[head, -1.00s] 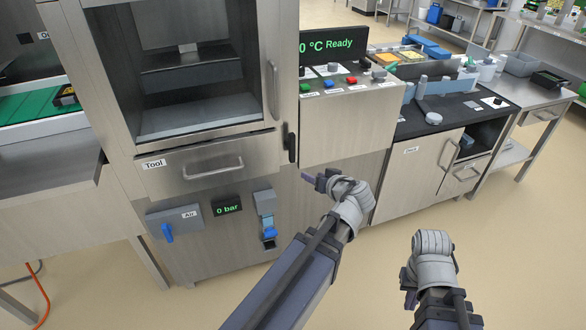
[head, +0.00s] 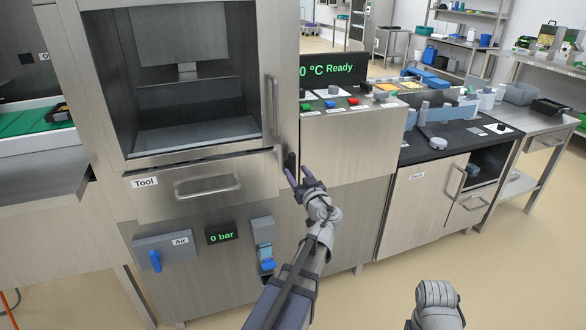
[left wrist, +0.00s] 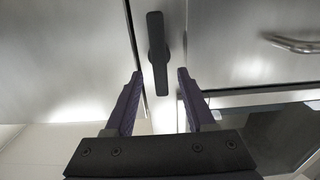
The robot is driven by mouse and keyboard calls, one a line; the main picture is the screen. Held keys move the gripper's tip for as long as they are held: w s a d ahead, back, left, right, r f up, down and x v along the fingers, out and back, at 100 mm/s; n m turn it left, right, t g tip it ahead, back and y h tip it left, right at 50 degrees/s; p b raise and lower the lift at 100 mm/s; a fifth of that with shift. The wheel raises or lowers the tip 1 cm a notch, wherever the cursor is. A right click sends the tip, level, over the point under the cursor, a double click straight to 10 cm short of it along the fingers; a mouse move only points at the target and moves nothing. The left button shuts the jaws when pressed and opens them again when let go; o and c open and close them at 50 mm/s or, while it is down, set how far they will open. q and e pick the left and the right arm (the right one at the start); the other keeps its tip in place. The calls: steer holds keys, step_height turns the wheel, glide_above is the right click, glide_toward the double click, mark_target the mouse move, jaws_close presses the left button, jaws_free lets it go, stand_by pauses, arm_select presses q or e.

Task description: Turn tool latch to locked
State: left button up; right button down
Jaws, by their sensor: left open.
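The tool latch is a small black handle (head: 290,162) on the steel machine front, at the right end of the drawer marked Tool (head: 208,186). It stands upright. In the left wrist view the latch (left wrist: 158,55) is a long dark bar on a round hub, roughly vertical, ahead of the fingertips. My left gripper (head: 297,172) is open, with its fingers pointing at the latch. In the left wrist view the left gripper (left wrist: 159,73) shows a finger on each side of the latch's lower end, empty between. Contact with the latch does not show. My right gripper's fingers are out of frame.
The drawer has a bar handle, and a door handle (head: 272,108) stands above it. A control box with coloured buttons (head: 342,104) juts out at the right. Below are the blue Air lever (head: 155,261), a 0 bar display (head: 222,235) and a blue-bowled filter unit (head: 264,244).

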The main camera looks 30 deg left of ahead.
mark_target(293, 167)
arm_select(q)
steer(key=shift+x, duration=2)
jaws_close()
